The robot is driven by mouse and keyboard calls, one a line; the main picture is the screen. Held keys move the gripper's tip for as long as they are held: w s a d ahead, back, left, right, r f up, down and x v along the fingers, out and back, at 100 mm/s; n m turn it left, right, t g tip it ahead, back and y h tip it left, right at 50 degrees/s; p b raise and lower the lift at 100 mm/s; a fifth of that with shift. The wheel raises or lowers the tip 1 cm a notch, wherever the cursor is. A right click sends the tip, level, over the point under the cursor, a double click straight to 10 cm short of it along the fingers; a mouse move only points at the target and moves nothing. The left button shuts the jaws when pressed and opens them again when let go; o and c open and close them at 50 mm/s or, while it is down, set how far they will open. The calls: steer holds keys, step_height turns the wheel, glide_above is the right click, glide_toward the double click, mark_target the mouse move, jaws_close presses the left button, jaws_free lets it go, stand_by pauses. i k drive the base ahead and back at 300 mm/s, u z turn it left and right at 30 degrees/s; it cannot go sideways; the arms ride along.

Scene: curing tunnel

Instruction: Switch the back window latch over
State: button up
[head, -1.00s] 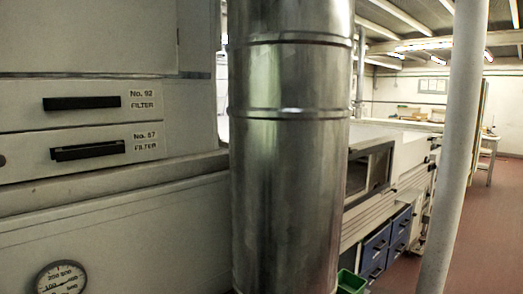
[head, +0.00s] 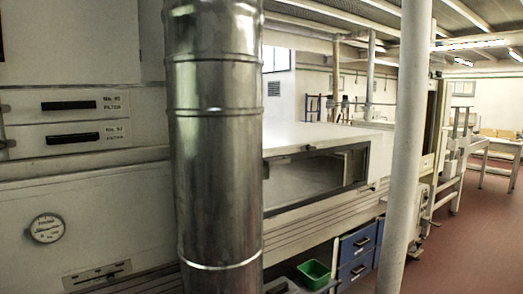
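A dark-framed window (head: 322,182) shows in the side of the long pale machine, right of the thick metal duct. The duct hides its left part. My gripper is not in view.
The thick metal duct (head: 215,150) stands close in front, and a pale post (head: 405,140) stands to the right. A green bin (head: 313,274) and blue drawers (head: 357,256) sit low beneath the machine. Filter drawers (head: 70,120) and a gauge (head: 46,228) are at left. The red floor (head: 460,245) at right looks clear.

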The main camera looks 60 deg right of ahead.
mark_target(308, 148)
steer(key=z, duration=2.35)
steer(key=i, duration=0.5)
steer(key=u, duration=0.1)
steer(key=k, duration=0.65)
steer(key=z, duration=0.75)
steer(key=i, duration=1.2)
steer(key=u, duration=0.6)
steer(key=i, duration=0.55)
steer(key=u, duration=0.55)
